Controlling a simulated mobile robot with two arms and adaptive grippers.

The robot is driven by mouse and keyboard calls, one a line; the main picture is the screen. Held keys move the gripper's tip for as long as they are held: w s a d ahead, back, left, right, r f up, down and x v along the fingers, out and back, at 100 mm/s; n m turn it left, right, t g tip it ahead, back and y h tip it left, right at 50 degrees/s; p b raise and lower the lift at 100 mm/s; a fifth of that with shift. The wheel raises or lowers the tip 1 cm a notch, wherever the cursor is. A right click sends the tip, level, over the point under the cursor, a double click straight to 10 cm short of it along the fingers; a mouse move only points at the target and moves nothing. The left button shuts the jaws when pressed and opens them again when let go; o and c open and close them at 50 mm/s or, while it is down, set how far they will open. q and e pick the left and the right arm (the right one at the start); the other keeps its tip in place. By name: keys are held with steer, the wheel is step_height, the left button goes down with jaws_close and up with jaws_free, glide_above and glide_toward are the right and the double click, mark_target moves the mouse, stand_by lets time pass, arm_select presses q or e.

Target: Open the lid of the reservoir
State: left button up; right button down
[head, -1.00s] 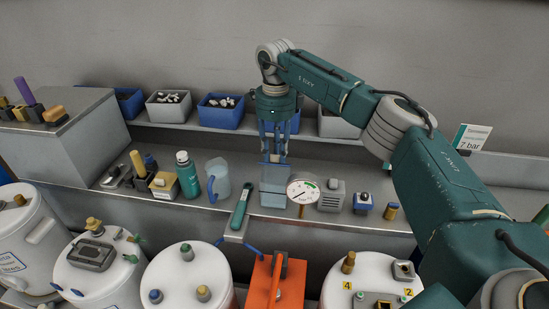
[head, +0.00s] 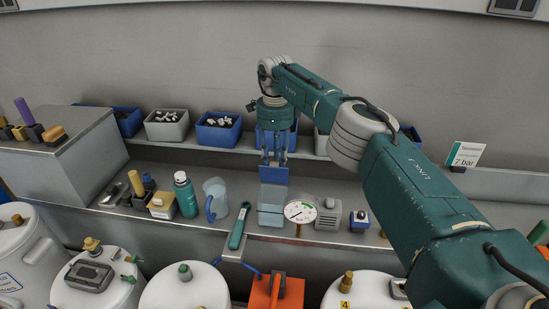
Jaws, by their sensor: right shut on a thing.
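The reservoir (head: 271,208) is a pale blue, see-through box on the grey bench, left of a round gauge. A flat blue panel, its lid (head: 274,177), shows above the box top and looks roughly upright at its back edge. I cannot tell whether it still touches the box. My right gripper (head: 273,163) points down over the reservoir, its fingers shut on the lid. The exact contact of the fingers is small and hard to see. My left gripper is not in view.
The gauge (head: 300,212) stands close to the reservoir's right side. A green-handled tool (head: 239,226), clear jug (head: 216,198) and teal bottle (head: 186,194) are to the left. A shelf with bins (head: 219,133) runs behind. White tanks (head: 185,290) stand in front.

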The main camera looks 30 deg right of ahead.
steer(key=shift+d+f, duration=0.3)
steer(key=shift+f, duration=0.1)
steer(key=c, duration=1.7)
jaws_free()
steer(key=shift+o, duration=0.2)
steer(key=shift+w, duration=0.25)
steer(key=shift+a, duration=0.1)
